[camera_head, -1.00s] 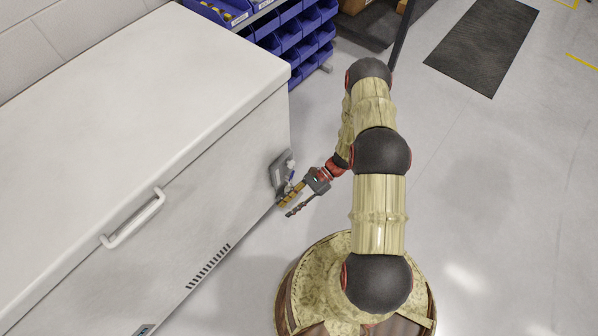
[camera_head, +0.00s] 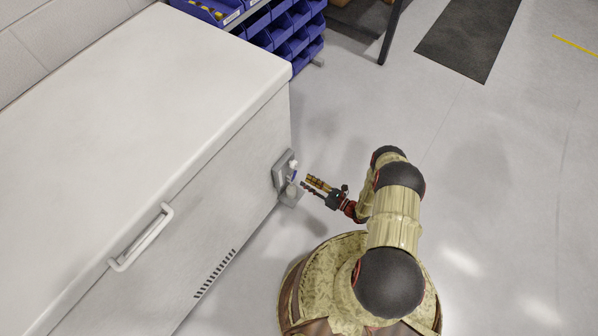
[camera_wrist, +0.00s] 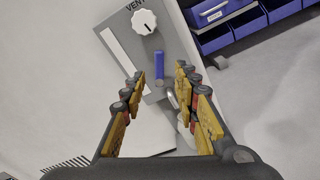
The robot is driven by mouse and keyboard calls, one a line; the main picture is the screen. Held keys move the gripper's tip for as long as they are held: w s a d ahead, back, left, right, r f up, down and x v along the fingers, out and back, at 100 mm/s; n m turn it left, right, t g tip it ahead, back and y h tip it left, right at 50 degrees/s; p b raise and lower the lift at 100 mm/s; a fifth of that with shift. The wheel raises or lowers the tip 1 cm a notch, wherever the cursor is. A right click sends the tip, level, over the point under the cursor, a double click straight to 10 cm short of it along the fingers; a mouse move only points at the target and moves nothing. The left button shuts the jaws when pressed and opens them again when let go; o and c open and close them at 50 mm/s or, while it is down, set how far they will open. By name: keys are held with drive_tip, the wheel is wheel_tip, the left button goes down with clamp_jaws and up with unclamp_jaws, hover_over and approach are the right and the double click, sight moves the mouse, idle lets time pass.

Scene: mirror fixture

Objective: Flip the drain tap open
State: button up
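The drain tap shows in the wrist view as a small blue lever (camera_wrist: 159,66) on a grey panel (camera_wrist: 118,42), below a white round knob (camera_wrist: 144,22) marked "VENT". In the head view the blue lever (camera_head: 293,177) is tiny, on the fixture at the white cabinet's right end. My gripper (camera_head: 308,183) is just right of the fixture, pointing at it. In the wrist view my gripper (camera_wrist: 159,76) has its fingers spread and empty, with the lever framed between the tips. Whether they touch it cannot be told. Pale parts below the lever are partly hidden by the right finger.
The large white cabinet (camera_head: 150,90) fills the left, with a handle (camera_head: 142,238) and a slotted vent on its front. Blue bins (camera_head: 290,35) stand behind it. A dark mat (camera_head: 468,40) lies at the back right. The floor right of my arm is clear.

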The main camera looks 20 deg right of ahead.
sight(295, 173)
drive_tip(key=shift+m, duration=0.3)
drive_tip(key=shift+r+b+x, duration=0.2)
drive_tip(key=shift+b+x, duration=0.35)
drive_tip(key=shift+x, duration=1.4)
drive_tip(key=shift+r+b+x, duration=0.2)
drive_tip(key=shift+b+x, duration=0.3)
drive_tip(key=shift+x, duration=1.45)
drive_tip(key=shift+w+d, duration=0.15)
drive_tip(key=shift+c, duration=1)
clamp_jaws()
